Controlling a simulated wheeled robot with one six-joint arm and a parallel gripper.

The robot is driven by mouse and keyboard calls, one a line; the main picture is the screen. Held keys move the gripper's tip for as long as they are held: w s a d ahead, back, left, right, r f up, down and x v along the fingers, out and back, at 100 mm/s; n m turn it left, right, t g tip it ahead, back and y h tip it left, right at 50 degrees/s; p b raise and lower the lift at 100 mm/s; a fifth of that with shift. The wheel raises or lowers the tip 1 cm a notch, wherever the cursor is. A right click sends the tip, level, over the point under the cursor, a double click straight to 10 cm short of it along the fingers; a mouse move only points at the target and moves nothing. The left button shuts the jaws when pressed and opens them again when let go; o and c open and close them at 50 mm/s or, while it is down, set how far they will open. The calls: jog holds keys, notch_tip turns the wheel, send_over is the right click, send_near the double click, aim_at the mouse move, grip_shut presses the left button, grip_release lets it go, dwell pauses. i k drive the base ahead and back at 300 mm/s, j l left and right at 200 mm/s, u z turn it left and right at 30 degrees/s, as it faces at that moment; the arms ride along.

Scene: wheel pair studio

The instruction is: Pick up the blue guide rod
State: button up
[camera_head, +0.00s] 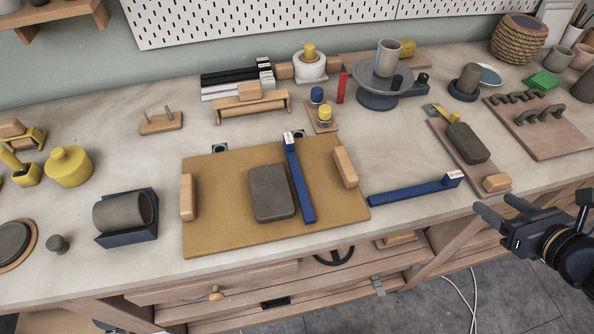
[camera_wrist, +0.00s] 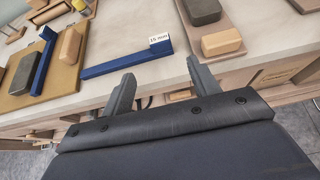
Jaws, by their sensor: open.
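Two blue guide rods with white labelled ends are in view. One blue guide rod (camera_head: 410,191) lies on the bare table right of the tan board, near the front edge; it also shows in the wrist view (camera_wrist: 115,66), with a label that seems to read 15 mm. The other blue guide rod (camera_head: 301,185) lies on the tan board (camera_head: 225,232), right of a grey clay slab (camera_head: 271,193); it shows at left in the wrist view (camera_wrist: 43,62). My gripper (camera_head: 494,204) is open and empty, off the table's front edge, right of the rods; its fingers show in the wrist view (camera_wrist: 160,74).
Wooden blocks (camera_head: 187,196) and (camera_head: 345,167) sit on the board's sides. A wooden plank (camera_head: 465,170) with a grey block (camera_head: 467,143) lies right of the loose rod. A turntable (camera_head: 377,98) stands behind. Drawers lie below the table edge. Table around the loose rod is mostly clear.

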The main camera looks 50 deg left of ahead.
aim_at(288, 144)
jog(key=k+j+u, duration=0.15)
jog(key=j+u, duration=0.2)
jog(key=k+j+u, duration=0.15)
jog(key=j+u, duration=0.6)
jog(key=k+l, duration=0.05)
